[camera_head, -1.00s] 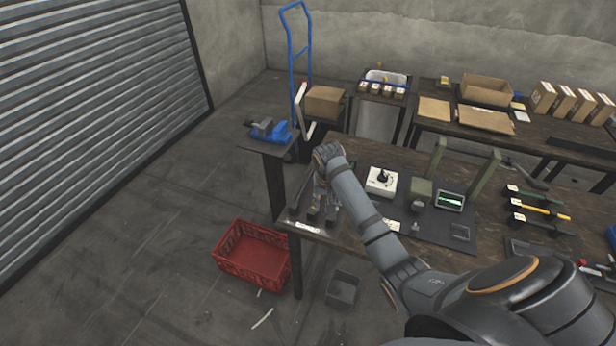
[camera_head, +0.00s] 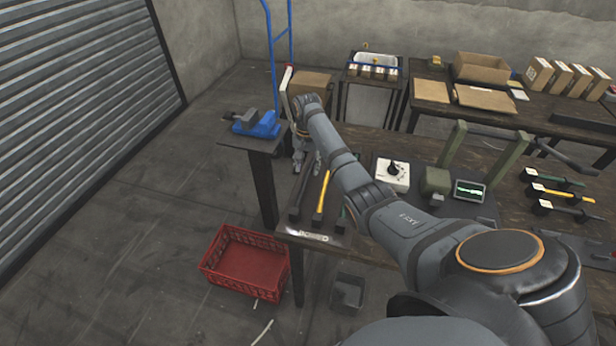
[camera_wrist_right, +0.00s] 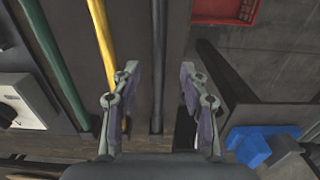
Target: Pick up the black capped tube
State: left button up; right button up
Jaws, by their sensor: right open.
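Tubes lie side by side at the left end of the long table. The black capped tube (camera_head: 300,192) is leftmost, beside a yellow one (camera_head: 322,192) and a green one, partly hidden by my arm. In the right wrist view, the black tube (camera_wrist_right: 158,40) runs lengthwise between my open fingers, with the yellow tube (camera_wrist_right: 103,45) and green tube (camera_wrist_right: 52,60) to its left. My right gripper (camera_head: 306,162) is open and empty near the tube's far end; its height above the tube is unclear. My left gripper is not in view.
A blue vise (camera_head: 256,123) stands on a small stand left of the table. A red crate (camera_head: 246,262) and a grey bin (camera_head: 346,292) are on the floor. A white dial box (camera_head: 393,175) and another row of tubes (camera_head: 562,195) are farther right on the table.

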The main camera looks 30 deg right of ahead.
aim_at(309, 174)
jog(key=shift+s+d+f, duration=0.1)
jog(key=shift+s+f, duration=0.1)
jog(key=shift+f, duration=0.45)
notch_tip(309, 174, down, 3)
jog(key=shift+d+r, duration=0.1)
jog(key=shift+w+f, duration=0.15)
jog(key=shift+f, duration=0.25)
jog(key=c, duration=0.3)
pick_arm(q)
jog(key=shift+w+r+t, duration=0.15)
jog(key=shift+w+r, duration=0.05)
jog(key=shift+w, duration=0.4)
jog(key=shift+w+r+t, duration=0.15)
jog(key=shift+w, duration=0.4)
pick_arm(e)
grip_shut()
